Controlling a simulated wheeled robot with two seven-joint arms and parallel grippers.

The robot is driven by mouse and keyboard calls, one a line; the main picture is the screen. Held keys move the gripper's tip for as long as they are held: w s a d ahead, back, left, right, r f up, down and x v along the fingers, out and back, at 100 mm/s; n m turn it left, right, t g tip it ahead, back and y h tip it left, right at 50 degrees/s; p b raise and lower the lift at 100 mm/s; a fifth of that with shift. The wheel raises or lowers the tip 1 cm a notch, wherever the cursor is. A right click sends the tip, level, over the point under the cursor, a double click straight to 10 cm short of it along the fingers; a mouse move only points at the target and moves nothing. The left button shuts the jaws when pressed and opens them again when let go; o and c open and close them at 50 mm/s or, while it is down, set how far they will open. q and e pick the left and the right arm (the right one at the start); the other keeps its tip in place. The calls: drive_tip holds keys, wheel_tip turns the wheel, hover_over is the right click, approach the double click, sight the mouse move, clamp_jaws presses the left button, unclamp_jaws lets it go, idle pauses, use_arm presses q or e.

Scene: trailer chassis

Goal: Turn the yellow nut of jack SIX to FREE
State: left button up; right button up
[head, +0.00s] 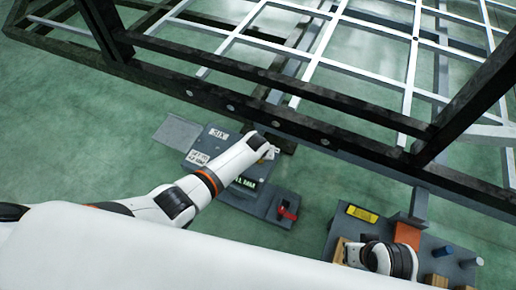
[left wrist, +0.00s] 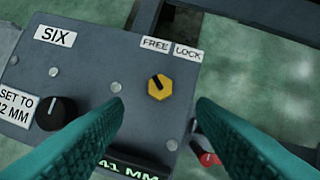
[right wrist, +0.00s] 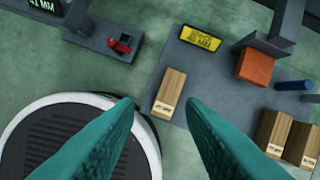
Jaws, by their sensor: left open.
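The jack SIX panel (left wrist: 85,68) is grey and fills much of the left wrist view; it also shows in the head view (head: 217,138). Its yellow hex nut (left wrist: 160,90) carries a black mark that leans up and left, toward the FREE label (left wrist: 155,44) rather than the LOCK label (left wrist: 188,52). My left gripper (left wrist: 160,101) is open, with one finger on each side of the nut in the picture and no visible contact. In the head view my left arm hides the nut.
A black knob (left wrist: 56,113) and a green readout (left wrist: 130,170) share the panel. A red clamp-like part (head: 287,208) sits on the jack's base. The grey board (right wrist: 205,75) holds wooden blocks (right wrist: 170,92) and an orange block (right wrist: 256,67). The dark chassis rail (head: 290,122) runs close above the jack.

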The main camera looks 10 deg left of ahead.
use_arm(q)
drive_tip(key=shift+p+v, duration=0.95)
drive_tip(key=shift+v, duration=1.05)
use_arm(e)
wheel_tip(320, 180, down, 8)
drive_tip(key=shift+s+f, duration=0.15)
drive_tip(key=shift+f, duration=0.05)
drive_tip(key=shift+a, duration=0.1)
